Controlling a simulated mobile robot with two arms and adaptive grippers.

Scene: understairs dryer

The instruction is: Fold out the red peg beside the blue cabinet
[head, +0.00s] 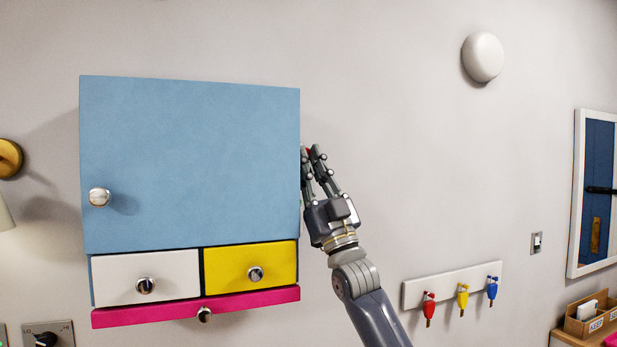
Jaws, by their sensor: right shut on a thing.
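The blue cabinet (190,165) hangs on the wall at the left of the head view. Its blue door is closed, with a round silver knob near its left edge. My right gripper (312,152) is at the cabinet's right side, fingers pointing up. A small bit of the red peg (309,151) shows between its fingertips, and the gripper is shut on it. Most of the peg is hidden by the fingers, so I cannot tell how far it is folded out. My left gripper is not in view.
Below the door are a white drawer (145,278), a yellow drawer (250,266) and a pink strip (195,306) with a knob. To the right are a white rack (452,284) with red, yellow and blue keys, a light switch (536,242) and a round white fixture (482,56). The wall between is bare.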

